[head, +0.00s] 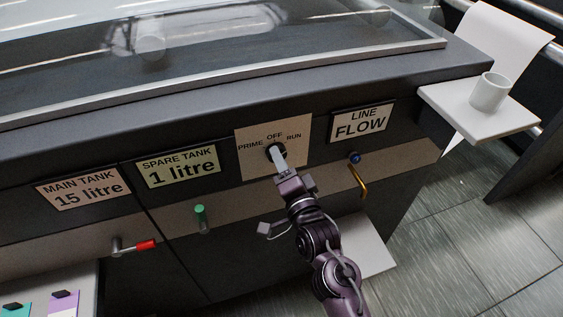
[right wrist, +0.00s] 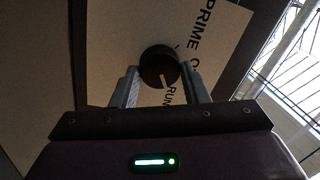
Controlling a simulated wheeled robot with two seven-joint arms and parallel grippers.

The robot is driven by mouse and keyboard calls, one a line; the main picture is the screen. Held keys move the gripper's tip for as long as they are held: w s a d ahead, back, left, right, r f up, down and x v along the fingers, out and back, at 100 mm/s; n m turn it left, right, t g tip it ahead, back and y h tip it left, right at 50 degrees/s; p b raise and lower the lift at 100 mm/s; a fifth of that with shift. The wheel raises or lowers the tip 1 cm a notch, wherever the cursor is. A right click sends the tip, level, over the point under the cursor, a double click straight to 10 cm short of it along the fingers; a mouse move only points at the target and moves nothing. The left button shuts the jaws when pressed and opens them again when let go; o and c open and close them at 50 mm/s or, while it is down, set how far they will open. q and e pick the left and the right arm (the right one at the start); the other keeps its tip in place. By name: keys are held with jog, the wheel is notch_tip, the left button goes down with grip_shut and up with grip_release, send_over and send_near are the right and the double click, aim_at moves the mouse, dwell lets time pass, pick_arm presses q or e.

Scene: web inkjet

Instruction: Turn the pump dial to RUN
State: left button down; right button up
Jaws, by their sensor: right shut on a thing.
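The pump dial (head: 276,149) is a small black knob on a pale plate (head: 246,162) marked PRIME, OFF and RUN. My right gripper (head: 279,157) reaches up to it from below in the head view and hides much of it. In the right wrist view the round black dial (right wrist: 158,64) sits between the two fingertips of my right gripper (right wrist: 163,82), which is shut on it. A pale line on the dial points toward the word RUN, partly hidden by a finger. My left gripper is not in view.
Labels for the main tank (head: 83,189), spare tank (head: 178,167) and line flow (head: 361,122) flank the plate. A cup (head: 489,92) stands on a side shelf (head: 459,111).

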jog(key=shift+m, duration=0.3)
jog(key=o, duration=1)
jog(key=shift+s, duration=0.1)
jog(key=b+v, duration=0.2)
jog(key=v, duration=0.5)
jog(key=shift+s+d+f, duration=0.1)
jog(key=shift+s+d, duration=0.05)
jog(key=shift+s, duration=0.1)
